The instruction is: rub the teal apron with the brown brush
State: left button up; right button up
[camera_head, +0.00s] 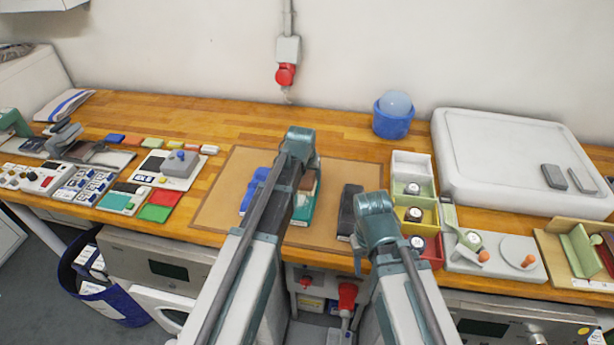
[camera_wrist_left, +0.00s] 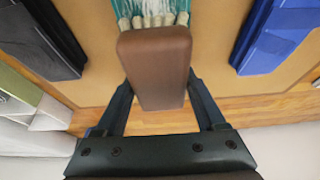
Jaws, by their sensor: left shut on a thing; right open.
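My left gripper (camera_head: 304,184) is shut on the brown brush (camera_wrist_left: 155,65), with one finger on each side of its block. The brush also shows partly in the head view (camera_head: 309,178), behind my left arm. Its pale bristles (camera_wrist_left: 150,19) point at the teal apron (camera_wrist_left: 178,5), which has white streaks; I cannot tell if they touch. The apron (camera_head: 303,212) lies folded on the brown mat (camera_head: 225,197), partly hidden by my left arm. My right gripper (camera_head: 373,235) is open and empty near the table's front edge, its fingertips mostly hidden.
On the mat, a folded blue garment (camera_head: 251,193) lies left of the apron and a dark one (camera_head: 349,209) right of it. Colored bins (camera_head: 412,165) stand right of the mat. A blue bucket (camera_head: 392,125) stands behind. The wooden table behind the mat is clear.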

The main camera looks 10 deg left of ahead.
aim_at(304, 182)
pick_arm(q)
jog(key=shift+s, duration=0.1)
jog(key=shift+s+f, duration=0.1)
jog(key=shift+s, duration=1.75)
jog(key=shift+s, duration=0.1)
jog(key=shift+s+r, duration=0.2)
jog(key=shift+s, duration=1.5)
jog(key=shift+s+f, duration=0.15)
jog(key=shift+s, duration=1.7)
